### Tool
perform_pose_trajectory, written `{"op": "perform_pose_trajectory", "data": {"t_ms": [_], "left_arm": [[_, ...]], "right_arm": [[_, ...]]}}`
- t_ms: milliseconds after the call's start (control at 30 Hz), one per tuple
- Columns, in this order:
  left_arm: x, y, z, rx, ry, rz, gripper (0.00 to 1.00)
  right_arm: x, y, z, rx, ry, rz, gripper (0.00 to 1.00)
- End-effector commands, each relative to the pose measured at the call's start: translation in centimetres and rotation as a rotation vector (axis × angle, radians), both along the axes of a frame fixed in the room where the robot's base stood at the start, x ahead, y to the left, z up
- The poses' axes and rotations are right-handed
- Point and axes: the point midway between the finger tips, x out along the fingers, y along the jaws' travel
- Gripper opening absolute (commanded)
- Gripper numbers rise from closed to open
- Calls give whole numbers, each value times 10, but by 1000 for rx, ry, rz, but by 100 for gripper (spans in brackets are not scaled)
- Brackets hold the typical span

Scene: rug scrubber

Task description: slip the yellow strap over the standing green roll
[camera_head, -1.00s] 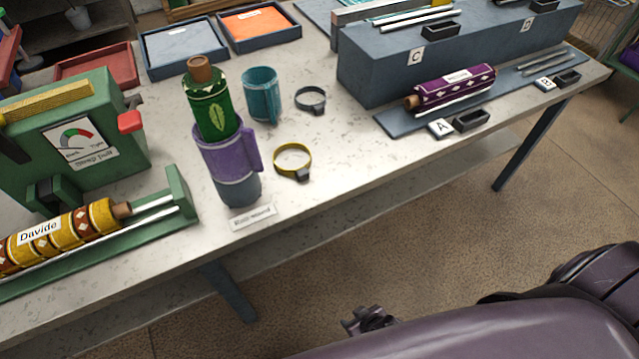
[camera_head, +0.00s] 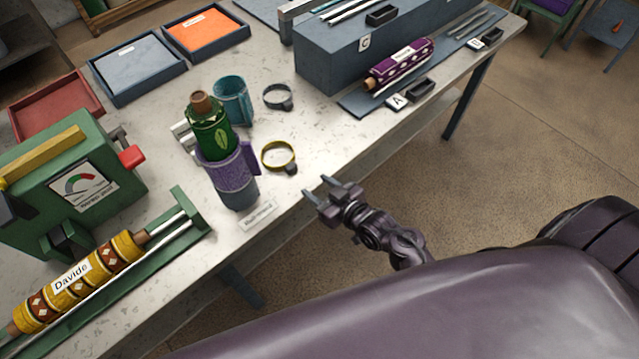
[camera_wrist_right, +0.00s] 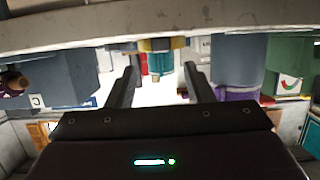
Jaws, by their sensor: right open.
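The yellow strap (camera_head: 263,157), a ring with a dark buckle, rests on the table right of the standing green roll (camera_head: 210,136). The green roll has a brown top knob and a leaf mark; its lower part sits in a purple sleeve with a side tab and a grey-blue base (camera_head: 237,192). My right gripper (camera_head: 333,187) is open and empty at the table's front edge, apart from the strap and to its right. In the right wrist view, which looks upside down, the strap (camera_wrist_right: 155,45) shows between the open fingers (camera_wrist_right: 160,68). My left gripper is not seen.
A teal cup (camera_head: 231,101) and a dark ring strap (camera_head: 278,97) stand behind the yellow strap. A small card (camera_head: 259,216) lies by the front edge. A green device (camera_head: 75,185) and yellow roll (camera_head: 80,284) are left; a blue block (camera_head: 345,65) and purple roll (camera_head: 398,66) right.

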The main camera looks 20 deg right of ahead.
Motion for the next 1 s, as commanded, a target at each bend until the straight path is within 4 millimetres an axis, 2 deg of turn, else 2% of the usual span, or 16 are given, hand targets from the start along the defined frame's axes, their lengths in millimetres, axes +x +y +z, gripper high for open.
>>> {"op": "perform_pose_trajectory", "data": {"t_ms": [233, 667, 1000], "left_arm": [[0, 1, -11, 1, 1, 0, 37], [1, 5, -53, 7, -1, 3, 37], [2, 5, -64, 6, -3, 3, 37]], "right_arm": [[11, 4, -3, 5, -12, 2, 47], [57, 21, -19, 5, -13, 1, 47], [86, 31, -26, 4, -10, 2, 47]]}}
